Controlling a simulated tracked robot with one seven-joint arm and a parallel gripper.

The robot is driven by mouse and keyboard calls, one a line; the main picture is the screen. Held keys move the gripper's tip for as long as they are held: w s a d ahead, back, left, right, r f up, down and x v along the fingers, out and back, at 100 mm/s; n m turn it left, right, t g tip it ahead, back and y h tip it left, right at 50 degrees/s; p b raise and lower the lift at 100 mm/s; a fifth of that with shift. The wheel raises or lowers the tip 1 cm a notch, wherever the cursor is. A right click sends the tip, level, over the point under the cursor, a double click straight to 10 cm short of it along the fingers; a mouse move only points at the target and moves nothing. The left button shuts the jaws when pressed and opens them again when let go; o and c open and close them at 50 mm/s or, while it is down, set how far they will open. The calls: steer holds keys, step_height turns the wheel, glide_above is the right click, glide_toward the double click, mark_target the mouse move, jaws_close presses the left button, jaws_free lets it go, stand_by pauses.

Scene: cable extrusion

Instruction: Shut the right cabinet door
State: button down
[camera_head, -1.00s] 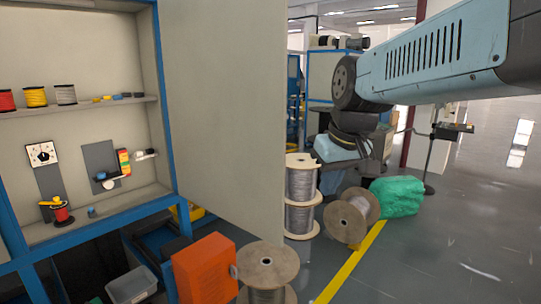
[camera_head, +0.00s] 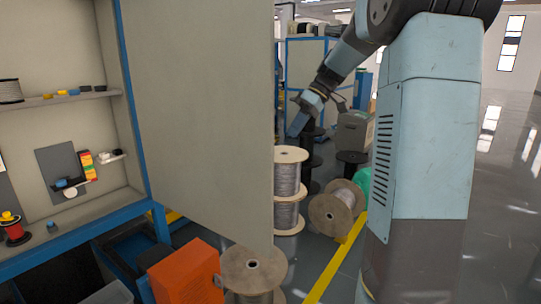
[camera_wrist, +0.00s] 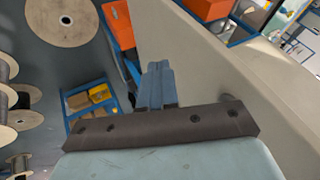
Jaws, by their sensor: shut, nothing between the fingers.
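The right cabinet door (camera_head: 200,110) is a large pale beige panel. It stands open, swung outward from the blue-framed cabinet (camera_head: 128,95), whose shelves are exposed at left. My gripper (camera_head: 296,127) is just right of the door's free edge in the head view, small and partly hard to make out. In the wrist view my gripper (camera_wrist: 157,78) shows its blue fingers together and empty, pointing along the door (camera_wrist: 215,80), which fills the right side. A small gap shows between fingers and door; whether any part touches is unclear.
Stacked cable spools (camera_head: 290,185), a tilted spool (camera_head: 336,210) and another spool (camera_head: 252,270) stand on the floor near the door. An orange box (camera_head: 182,272) sits below it. Open floor (camera_head: 500,220) lies at right.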

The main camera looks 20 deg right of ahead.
mark_target(271, 158)
steer(key=shift+s+a+r+x, duration=0.15)
steer(key=shift+a+r+x, duration=0.1)
steer(key=shift+x, duration=1.6)
steer(key=shift+s+a+r+x, duration=0.2)
steer(key=shift+a+x, duration=0.1)
steer(key=shift+x, duration=1.55)
steer(key=shift+s+a+r+x, duration=0.15)
steer(key=shift+a+x, duration=0.1)
steer(key=shift+x, duration=1.65)
